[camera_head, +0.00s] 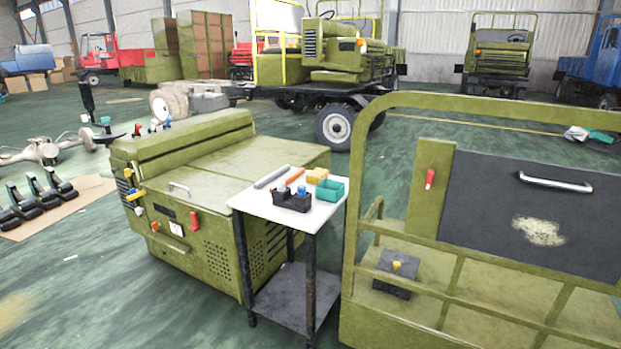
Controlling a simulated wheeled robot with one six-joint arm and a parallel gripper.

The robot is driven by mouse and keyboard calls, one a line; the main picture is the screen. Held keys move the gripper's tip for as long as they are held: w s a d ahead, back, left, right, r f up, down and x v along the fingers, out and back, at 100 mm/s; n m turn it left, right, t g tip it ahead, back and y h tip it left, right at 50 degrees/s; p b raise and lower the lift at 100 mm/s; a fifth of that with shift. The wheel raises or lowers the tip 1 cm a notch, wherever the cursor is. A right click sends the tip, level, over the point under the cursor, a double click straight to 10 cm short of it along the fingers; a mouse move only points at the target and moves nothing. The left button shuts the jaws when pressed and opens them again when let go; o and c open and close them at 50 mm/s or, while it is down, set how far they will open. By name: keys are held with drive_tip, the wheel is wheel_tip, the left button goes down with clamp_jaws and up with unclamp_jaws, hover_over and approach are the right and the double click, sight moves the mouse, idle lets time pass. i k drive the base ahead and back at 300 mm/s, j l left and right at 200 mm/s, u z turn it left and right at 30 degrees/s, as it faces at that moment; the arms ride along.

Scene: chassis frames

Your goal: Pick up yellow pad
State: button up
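The yellow pad (317,175) is a small yellow block. It lies flat near the back edge of a small white-topped table (262,209) in the middle of the view. A teal open box (331,190) sits close in front of it and to its right. An orange bar (295,176) lies to its left. My gripper is not in view, so its place relative to the pad does not show.
A grey bar (271,177) and a black holder (291,201) with a blue item share the tabletop. A green cabinet (190,225) stands close on the left. A green railed frame (352,250) stands close on the right. Open floor lies front left.

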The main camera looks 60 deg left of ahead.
sight(316, 176)
drive_tip(key=u, duration=2)
